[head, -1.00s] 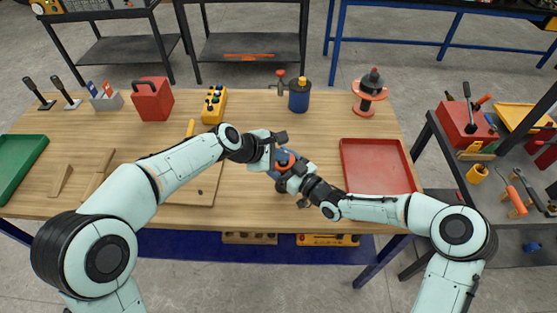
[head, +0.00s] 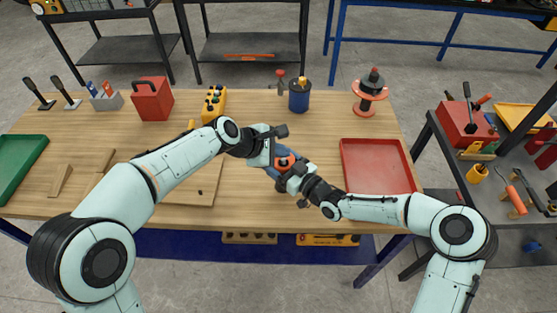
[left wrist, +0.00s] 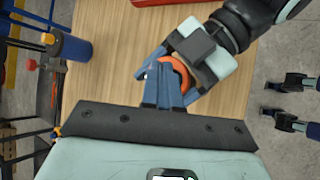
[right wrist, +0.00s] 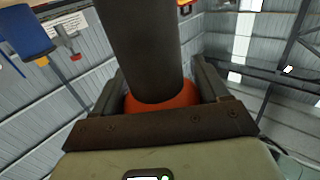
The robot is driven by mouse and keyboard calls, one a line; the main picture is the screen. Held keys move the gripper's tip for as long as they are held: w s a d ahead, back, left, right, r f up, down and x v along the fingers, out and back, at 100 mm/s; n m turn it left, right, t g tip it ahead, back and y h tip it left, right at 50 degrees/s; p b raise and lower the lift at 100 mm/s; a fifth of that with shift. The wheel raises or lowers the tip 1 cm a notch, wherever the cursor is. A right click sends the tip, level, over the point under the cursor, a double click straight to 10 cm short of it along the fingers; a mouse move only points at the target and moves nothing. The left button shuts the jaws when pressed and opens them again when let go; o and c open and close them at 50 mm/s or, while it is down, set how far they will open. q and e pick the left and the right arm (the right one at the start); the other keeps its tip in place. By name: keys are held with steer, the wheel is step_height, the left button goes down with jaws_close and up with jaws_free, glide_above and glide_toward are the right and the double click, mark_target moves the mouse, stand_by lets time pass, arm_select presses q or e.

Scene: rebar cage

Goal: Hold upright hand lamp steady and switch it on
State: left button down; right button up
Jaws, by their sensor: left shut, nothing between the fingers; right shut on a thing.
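The hand lamp shows as an orange part (head: 284,161) between my two grippers above the front middle of the bench. In the right wrist view it is a dark cylinder (right wrist: 140,45) with an orange collar (right wrist: 160,102). My right gripper (head: 288,166) is shut on it, one finger on each side of the collar. My left gripper (left wrist: 170,72) is shut and empty. Its blue fingers point at the lamp and overlap its orange part (left wrist: 180,70) in the left wrist view; I cannot tell whether they touch it. The switch cannot be made out.
A red tray (head: 378,167) lies right of the grippers. A blue pot (head: 299,96), a red-and-black spool-like thing (head: 370,92), a yellow control box (head: 214,104) and a red box (head: 152,101) stand along the back. A green tray (head: 18,165) is at far left.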

arm_select(q)
steer(key=shift+r, duration=2.5)
